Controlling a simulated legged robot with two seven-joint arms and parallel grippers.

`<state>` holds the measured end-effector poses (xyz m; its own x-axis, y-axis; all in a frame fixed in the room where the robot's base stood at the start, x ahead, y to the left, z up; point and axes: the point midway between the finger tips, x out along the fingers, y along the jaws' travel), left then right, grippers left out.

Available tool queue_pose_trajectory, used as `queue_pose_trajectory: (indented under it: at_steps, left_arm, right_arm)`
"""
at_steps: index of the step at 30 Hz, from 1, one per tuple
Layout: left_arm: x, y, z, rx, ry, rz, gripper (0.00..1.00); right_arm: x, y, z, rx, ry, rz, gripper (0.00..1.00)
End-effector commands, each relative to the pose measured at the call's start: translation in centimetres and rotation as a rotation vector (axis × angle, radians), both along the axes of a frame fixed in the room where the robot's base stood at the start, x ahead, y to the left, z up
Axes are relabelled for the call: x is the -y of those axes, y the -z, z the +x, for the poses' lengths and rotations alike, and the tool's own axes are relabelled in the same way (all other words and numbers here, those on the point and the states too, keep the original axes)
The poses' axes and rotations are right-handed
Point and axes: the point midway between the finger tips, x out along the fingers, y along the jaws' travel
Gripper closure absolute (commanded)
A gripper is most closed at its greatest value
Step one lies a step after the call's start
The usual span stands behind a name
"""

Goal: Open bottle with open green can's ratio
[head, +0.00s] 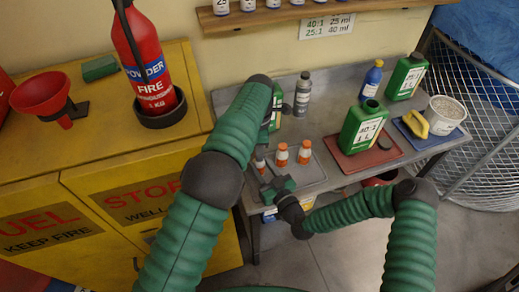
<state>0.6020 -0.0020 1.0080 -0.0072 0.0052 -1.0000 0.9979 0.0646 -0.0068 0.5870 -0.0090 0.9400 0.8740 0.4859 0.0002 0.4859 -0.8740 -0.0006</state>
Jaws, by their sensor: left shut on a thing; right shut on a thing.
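An open green can (361,128) stands on a red tray (345,161), its mouth uncovered; its white label seems to read 40:1, 1 L. A dark round cap (385,142) lies beside it. Two small white bottles with orange caps, one left (282,155) and one right (304,153), stand upright on a grey tray (314,175). A third small bottle (260,162) is at that tray's left edge, mostly hidden. My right gripper (266,182) is shut low on it. My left gripper (262,147) is shut at its top, partly hidden by my arm; whether the cap is loose cannot be seen.
A green container (276,107), a grey bottle (302,95) and a blue bottle (372,80) stand at the back. Another green can (406,77) is capped. A blue tray (432,143) holds yellow gloves and a white tub. A yellow cabinet (105,150) stands left.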

Motion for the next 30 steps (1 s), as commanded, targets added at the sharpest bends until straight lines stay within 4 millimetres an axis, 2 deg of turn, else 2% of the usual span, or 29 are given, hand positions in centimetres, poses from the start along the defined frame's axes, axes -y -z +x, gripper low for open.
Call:
queue_pose_trajectory:
  at_steps: [2,3,8,17,24,30]
  left_arm:
    - [0.5,-0.2,0.1,0.009,0.005,-0.011,1.00]
    - [0.6,-0.2,0.1,0.009,0.006,-0.012,0.72]
    - [0.4,-0.1,0.1,0.006,0.006,-0.008,0.52]
    - [0.2,-0.3,0.1,0.003,0.005,-0.004,0.52]
    - [0.2,-3.9,0.1,0.004,0.006,-0.003,0.52]
    - [0.2,-4.6,0.1,-0.001,0.046,-0.002,0.56]
  right_arm:
    - [-0.7,0.1,-0.5,-0.005,-0.019,0.001,1.00]
    - [-0.7,0.1,-0.5,-0.005,-0.018,0.001,1.00]
    - [-0.5,0.1,-0.4,-0.005,-0.013,0.001,1.00]
    - [-0.1,0.1,-0.1,-0.003,-0.004,-0.001,1.00]
    - [0.0,0.1,0.0,-0.002,-0.001,-0.001,1.00]
    - [0.0,0.1,0.0,-0.002,-0.001,-0.001,1.00]
